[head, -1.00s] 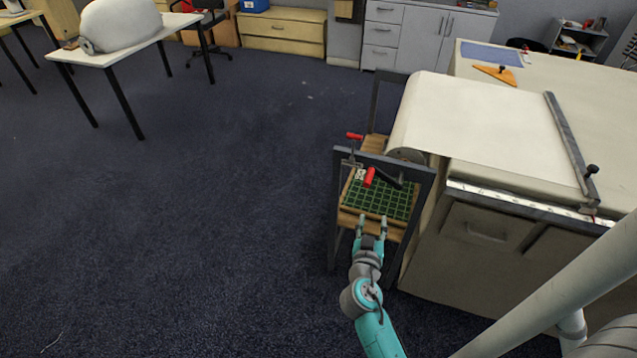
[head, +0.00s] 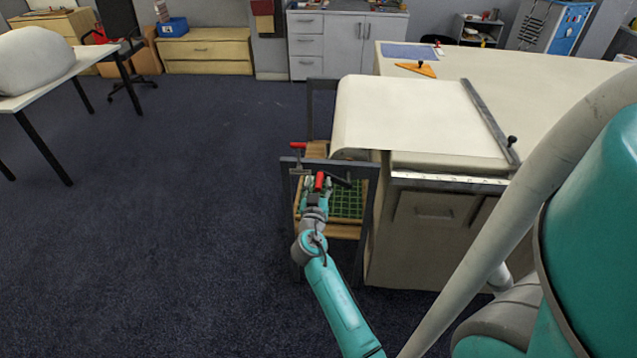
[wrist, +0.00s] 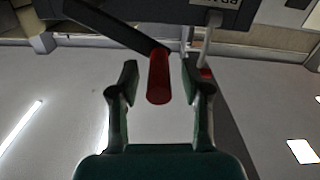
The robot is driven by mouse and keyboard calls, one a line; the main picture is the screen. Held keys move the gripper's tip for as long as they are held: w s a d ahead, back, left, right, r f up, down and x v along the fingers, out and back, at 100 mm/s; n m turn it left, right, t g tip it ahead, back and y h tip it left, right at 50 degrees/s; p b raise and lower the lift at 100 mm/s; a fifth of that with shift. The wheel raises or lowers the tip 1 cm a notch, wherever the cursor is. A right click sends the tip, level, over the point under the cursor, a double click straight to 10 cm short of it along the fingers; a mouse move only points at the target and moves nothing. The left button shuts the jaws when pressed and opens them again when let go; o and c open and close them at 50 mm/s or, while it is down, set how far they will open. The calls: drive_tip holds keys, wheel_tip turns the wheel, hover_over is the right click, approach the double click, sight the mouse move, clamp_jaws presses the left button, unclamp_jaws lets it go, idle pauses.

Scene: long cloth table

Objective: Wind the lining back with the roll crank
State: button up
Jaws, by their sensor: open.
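The roll crank shows as a dark arm with a red handle (head: 319,181) on the near end of the roll frame (head: 370,196). In the wrist view the red handle (wrist: 158,78) sits between the two open fingers, with a gap on both sides. My gripper (head: 316,187) is open at the crank; in the wrist view its fingertips (wrist: 160,80) flank the handle. The pale lining (head: 410,117) runs from the roll over the table's left end and lies flat on top. The roll itself is mostly hidden under the lining.
A second red handle (head: 298,145) stands on the frame, left of the crank. A green gridded tray (head: 347,203) sits on the frame's shelf. A grey bar (head: 490,121) crosses the lining's right end. An orange triangular tool (head: 417,69) lies behind.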

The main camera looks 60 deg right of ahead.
drive_tip(key=shift+w+d, duration=0.25)
drive_tip(key=shift+d, duration=0.4)
clamp_jaws()
drive_tip(key=shift+f, duration=0.1)
